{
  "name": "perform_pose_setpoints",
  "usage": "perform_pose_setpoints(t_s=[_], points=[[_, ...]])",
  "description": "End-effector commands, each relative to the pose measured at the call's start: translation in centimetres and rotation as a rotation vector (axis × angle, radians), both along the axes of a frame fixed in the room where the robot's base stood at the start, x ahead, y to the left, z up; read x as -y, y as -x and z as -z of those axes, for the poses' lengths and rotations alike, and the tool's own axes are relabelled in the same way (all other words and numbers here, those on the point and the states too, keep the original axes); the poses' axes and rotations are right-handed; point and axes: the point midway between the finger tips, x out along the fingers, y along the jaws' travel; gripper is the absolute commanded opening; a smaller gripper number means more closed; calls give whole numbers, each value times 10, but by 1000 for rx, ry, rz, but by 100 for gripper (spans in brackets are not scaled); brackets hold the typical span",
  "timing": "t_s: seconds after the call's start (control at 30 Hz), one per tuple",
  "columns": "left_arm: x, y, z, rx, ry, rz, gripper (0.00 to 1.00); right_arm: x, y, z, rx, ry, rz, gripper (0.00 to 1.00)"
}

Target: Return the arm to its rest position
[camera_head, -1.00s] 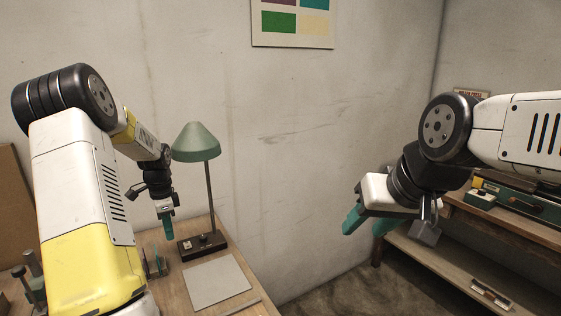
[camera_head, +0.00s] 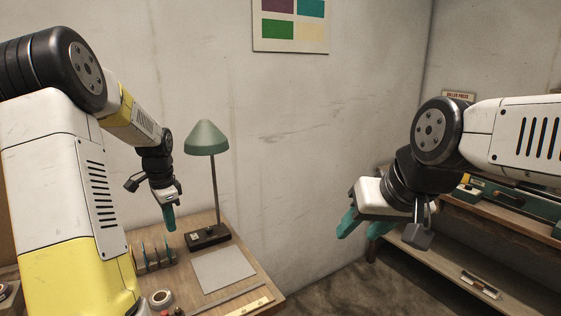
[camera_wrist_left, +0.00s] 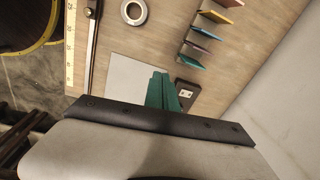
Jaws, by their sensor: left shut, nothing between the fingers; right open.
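My left gripper (camera_head: 169,217) hangs above the wooden desk beside the green lamp, with its teal fingers pointing down. Its fingers are shut with nothing between them, and they also show in the left wrist view (camera_wrist_left: 163,92). The left arm bends from the left edge over the desk, and its fingers are apart from the desktop. My right gripper (camera_head: 362,226) is open and empty. It hangs in the air at the right, between the desk and the shelf bench, its fingers pointing down and left.
The desk (camera_head: 253,281) holds a green lamp (camera_head: 206,137), a grey mat (camera_head: 224,268), a tape roll (camera_head: 161,298) and a rack of coloured dividers (camera_wrist_left: 206,40). A ruler (camera_wrist_left: 70,45) lies along the desk edge. A shelf bench (camera_head: 440,261) stands at the right by the wall.

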Motion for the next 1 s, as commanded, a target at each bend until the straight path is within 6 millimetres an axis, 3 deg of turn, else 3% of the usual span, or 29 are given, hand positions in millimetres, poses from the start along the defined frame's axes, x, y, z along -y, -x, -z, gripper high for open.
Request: perform_pose_setpoints(t_s=[0.27, 0.5, 0.63, 0.8, 1.0], points=[[50, 40, -70, 111, 15, -167, 0, 0, 0, 0, 0, 0, 0, 44], [111, 117, -130, 257, 127, -418, 0, 0, 0, 0, 0, 0, 0, 44], [138, 164, -146, 319, 229, -555, 0, 0, 0, 0, 0, 0, 0, 44], [162, 212, -151, 360, 367, -695, 0, 0, 0, 0, 0, 0, 0, 44], [174, 236, -148, 367, 453, -772, 0, 0, 0, 0, 0, 0, 0, 44]])
